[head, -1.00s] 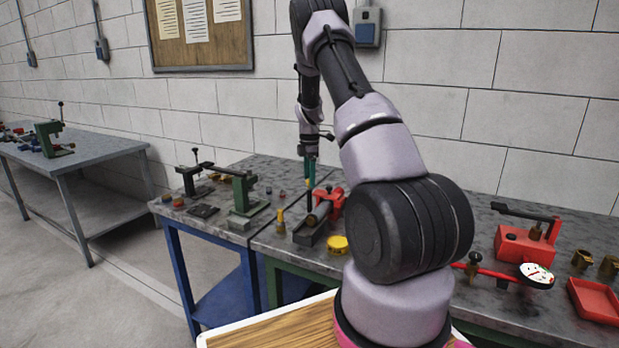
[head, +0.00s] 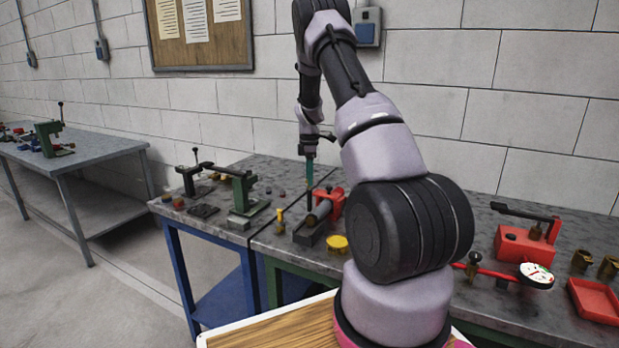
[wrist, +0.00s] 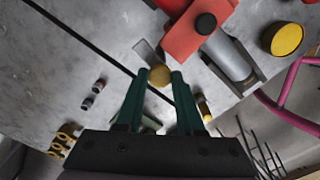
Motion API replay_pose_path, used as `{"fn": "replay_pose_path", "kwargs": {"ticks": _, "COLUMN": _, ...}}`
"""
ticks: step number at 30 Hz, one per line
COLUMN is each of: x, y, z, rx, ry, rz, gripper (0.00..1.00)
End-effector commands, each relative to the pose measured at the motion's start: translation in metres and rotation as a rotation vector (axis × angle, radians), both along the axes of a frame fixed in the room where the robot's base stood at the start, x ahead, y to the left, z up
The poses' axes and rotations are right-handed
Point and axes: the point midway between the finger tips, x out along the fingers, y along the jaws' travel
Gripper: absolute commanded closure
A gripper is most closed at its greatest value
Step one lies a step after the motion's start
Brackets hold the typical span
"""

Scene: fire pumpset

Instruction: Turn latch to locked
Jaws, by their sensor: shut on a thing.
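My gripper (head: 309,182) hangs down at the back of the workbench, left of a red fixture (head: 328,199). In the wrist view its green fingers (wrist: 159,88) are closed around a round brass knob (wrist: 159,76) at their tips. A flat grey strip (wrist: 146,53) shows just beyond the knob. The red fixture (wrist: 197,28) lies right beside it, with a grey cylinder (wrist: 229,58) and a black round cap (wrist: 205,23). I cannot tell for certain which part is the latch, or its position. The knob's mounting is hidden.
A yellow disc (head: 337,244) and a small yellow-topped post (head: 280,221) stand near the fixture. A green press-like device (head: 243,194) is to the left. A red unit (head: 528,243), gauge (head: 537,275) and red tray (head: 594,300) are right. A wall stands behind.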

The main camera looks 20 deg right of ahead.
Motion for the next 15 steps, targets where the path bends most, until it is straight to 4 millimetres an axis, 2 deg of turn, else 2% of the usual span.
{"fn": "replay_pose_path", "kwargs": {"ticks": 15, "x": 0.0005, "y": 0.0000, "z": 0.0005, "rx": 0.001, "ry": -0.001, "rz": -0.479, "gripper": 1.00}}
